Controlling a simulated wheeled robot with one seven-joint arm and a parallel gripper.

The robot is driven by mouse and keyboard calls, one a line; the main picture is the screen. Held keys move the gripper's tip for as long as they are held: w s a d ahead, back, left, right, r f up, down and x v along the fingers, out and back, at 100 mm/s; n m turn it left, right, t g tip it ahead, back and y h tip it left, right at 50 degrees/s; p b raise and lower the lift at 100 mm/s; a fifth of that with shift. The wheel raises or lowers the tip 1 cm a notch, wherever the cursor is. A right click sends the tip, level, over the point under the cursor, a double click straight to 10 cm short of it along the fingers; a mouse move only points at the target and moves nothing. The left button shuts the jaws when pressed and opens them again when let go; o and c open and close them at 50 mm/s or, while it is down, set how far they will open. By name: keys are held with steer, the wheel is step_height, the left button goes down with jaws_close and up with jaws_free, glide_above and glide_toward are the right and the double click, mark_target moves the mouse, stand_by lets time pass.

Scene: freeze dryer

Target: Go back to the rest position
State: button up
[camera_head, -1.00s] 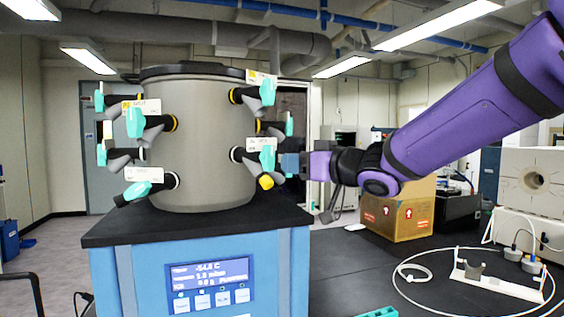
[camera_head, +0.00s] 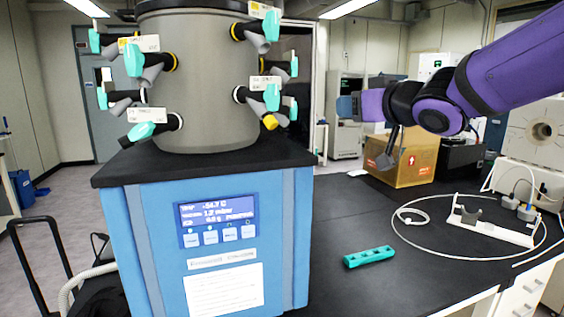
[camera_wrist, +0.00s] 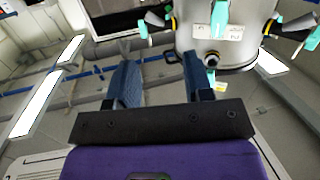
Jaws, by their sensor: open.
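My gripper (camera_head: 347,106) is at the end of the purple arm, to the right of the freeze dryer's grey drum (camera_head: 208,95) and apart from it in the head view. In the wrist view my gripper (camera_wrist: 162,82) shows two blue fingers spread apart with nothing between them. The drum also shows upside down in the wrist view (camera_wrist: 228,40), beyond the right finger. Turquoise-handled valves (camera_head: 134,60) with white tags ring the drum.
The blue freeze dryer base (camera_head: 160,240) has a lit display (camera_head: 216,212). On the black bench (camera_head: 335,215) lie a turquoise rack (camera_head: 369,257) and a white stand (camera_head: 490,230) with a looped cable. A cardboard box (camera_head: 408,170) stands behind. The middle of the bench is clear.

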steer(key=s+d+f+m+g+h, duration=0.3)
steer(key=s+d+f+h, duration=0.15)
steer(key=s+d, duration=0.3)
steer(key=s+d+f+m+g+h, duration=0.3)
steer(key=s+d+f+h, duration=0.15)
steer(key=s+d, duration=0.35)
steer(key=s+a+f+g+y, duration=0.1)
steer(key=s+f+g, duration=0.2)
steer(key=s, duration=0.7)
steer(key=shift+s+a+f+g, duration=0.3)
steer(key=shift+s+f, duration=0.1)
steer(key=shift+f, duration=0.45)
stand_by(1.0)
